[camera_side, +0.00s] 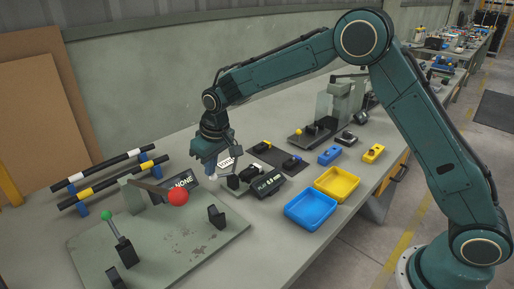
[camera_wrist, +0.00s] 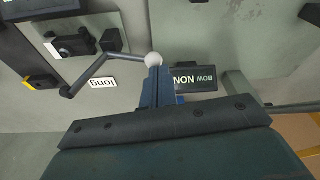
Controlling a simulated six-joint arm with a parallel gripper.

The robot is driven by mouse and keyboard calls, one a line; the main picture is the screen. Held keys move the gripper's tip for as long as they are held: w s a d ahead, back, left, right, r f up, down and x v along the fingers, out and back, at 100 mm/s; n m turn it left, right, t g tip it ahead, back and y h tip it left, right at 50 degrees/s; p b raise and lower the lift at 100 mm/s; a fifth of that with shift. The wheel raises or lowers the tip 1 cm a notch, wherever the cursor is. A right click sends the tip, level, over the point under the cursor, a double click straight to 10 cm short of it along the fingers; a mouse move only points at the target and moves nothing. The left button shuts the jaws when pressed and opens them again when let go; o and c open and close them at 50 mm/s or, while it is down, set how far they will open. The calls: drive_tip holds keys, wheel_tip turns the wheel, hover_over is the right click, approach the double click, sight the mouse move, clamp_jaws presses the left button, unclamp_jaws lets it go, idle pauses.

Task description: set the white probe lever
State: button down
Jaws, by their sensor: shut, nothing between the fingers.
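The white ball knob of the probe lever (camera_wrist: 153,59) shows in the wrist view, at the end of a dark bent rod (camera_wrist: 103,66). The rod runs left to a dark joint near a small block. My gripper (camera_wrist: 158,78) is shut, with its blue fingers right at the knob's lower edge; I cannot tell whether they touch it. In the side view my gripper (camera_side: 210,168) hangs low over the bench, left of the PLAY display block (camera_side: 268,185). The knob is hard to make out there.
A NONE display (camera_side: 181,180) stands close to the left of my gripper. The grey plate (camera_side: 165,254) carries a red ball lever (camera_side: 178,198) and a green knob lever (camera_side: 107,216). A blue tray (camera_side: 311,209) and yellow tray (camera_side: 336,183) lie right.

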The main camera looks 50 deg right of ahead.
drive_tip(key=shift+r, duration=0.1)
idle(0.5)
drive_tip(key=shift+w+d+r, duration=0.1)
drive_tip(key=shift+w+r, duration=0.1)
drive_tip(key=shift+r, duration=0.35)
wheel_tip(320, 180, up, 3)
drive_tip(key=shift+w+d+r, duration=0.1)
drive_tip(key=shift+w+r, duration=0.05)
drive_tip(key=shift+r, duration=0.05)
wheel_tip(320, 180, up, 9)
drive_tip(key=s+a, duration=0.2)
drive_tip(key=shift+a+f, duration=0.15)
drive_tip(key=shift+f, duration=0.05)
